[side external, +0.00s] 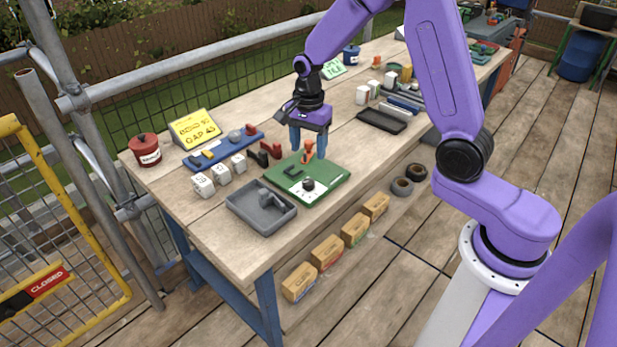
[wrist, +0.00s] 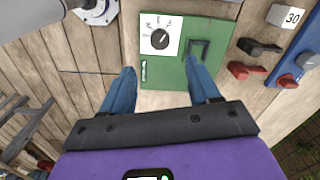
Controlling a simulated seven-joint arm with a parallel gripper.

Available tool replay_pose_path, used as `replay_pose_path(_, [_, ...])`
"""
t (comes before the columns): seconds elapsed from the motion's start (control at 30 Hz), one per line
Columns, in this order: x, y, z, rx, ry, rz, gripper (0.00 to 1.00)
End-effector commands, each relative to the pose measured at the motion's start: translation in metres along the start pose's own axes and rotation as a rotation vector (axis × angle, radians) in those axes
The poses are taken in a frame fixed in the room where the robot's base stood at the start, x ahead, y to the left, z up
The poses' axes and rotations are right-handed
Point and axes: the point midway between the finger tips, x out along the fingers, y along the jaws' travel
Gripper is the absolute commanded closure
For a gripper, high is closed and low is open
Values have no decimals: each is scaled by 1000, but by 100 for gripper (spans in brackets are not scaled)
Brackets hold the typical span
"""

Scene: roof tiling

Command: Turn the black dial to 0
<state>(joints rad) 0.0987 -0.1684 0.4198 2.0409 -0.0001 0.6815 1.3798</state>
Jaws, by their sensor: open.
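The black dial (side external: 308,185) sits on a white label on a green board (side external: 335,190) on the wooden table. My gripper (side external: 308,150) is above the back part of the green board. In the wrist view its blue fingers (wrist: 163,88) are wide apart with nothing between them, and the dial lies beyond their tips. A dark square bracket-like part (wrist: 199,48) is on the board right of the dial. An orange part (side external: 308,147) shows by the fingers.
A grey tray (side external: 262,212) with a grey item stands left of the board. A black tray (side external: 381,121) is to the right.

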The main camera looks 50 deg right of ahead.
Motion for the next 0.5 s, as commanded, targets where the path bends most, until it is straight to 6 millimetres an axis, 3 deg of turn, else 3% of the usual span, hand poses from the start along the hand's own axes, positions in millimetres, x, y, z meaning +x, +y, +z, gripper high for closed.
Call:
replay_pose_path(0.2, [42,1,0,-1,-1,5,39])
replay_pose_path(0.5, [86,1,0,-1,-1,3,39])
